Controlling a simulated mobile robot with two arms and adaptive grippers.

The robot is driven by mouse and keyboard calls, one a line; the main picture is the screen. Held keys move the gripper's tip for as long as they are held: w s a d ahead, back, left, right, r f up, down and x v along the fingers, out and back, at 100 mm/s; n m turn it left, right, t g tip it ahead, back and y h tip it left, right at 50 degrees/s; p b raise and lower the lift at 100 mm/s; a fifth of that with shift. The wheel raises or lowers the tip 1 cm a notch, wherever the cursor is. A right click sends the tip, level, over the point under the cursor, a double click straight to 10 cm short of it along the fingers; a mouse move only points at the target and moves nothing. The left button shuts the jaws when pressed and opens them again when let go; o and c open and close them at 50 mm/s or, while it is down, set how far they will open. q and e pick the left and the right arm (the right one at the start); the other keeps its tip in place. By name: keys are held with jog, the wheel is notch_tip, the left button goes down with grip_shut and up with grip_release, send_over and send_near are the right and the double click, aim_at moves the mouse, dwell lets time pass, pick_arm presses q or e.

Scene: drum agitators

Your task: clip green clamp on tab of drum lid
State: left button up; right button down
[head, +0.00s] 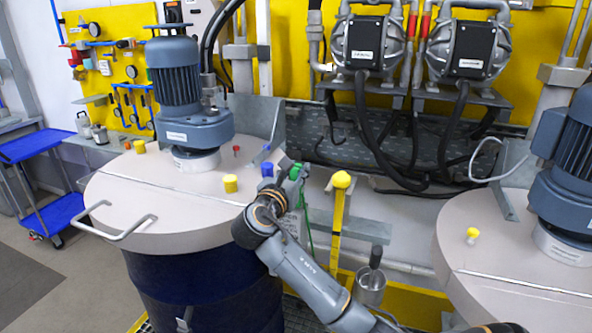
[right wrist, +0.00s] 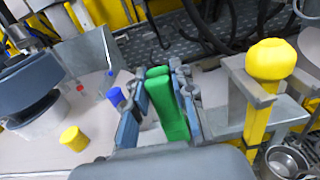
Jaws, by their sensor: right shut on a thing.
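My right gripper (head: 289,178) is at the right edge of the left drum's lid (head: 130,200). It is shut on the green clamp (head: 296,171), and a green cable (head: 308,220) hangs below. In the right wrist view, the green clamp (right wrist: 168,105) sits between the two fingers of the gripper (right wrist: 158,85). An upright grey metal plate (head: 270,115) rises at the lid's back right edge; it also shows in the right wrist view (right wrist: 88,58), left of the clamp and apart from it. I cannot tell which part is the tab. My left gripper is not in view.
A blue motor (head: 180,90) stands on the lid. Yellow (head: 231,184), blue (head: 267,169) and red (head: 236,150) caps stand near the gripper. A yellow post with a rounded top (head: 341,180) is close on the right. A second drum lid (head: 490,240) is farther right.

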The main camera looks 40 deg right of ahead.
jog(key=c, duration=1)
grip_release()
jog(key=shift+c, duration=0.2)
jog(key=shift+s+a, duration=0.2)
jog(key=shift+a, duration=0.35)
jog(key=v, duration=1.1)
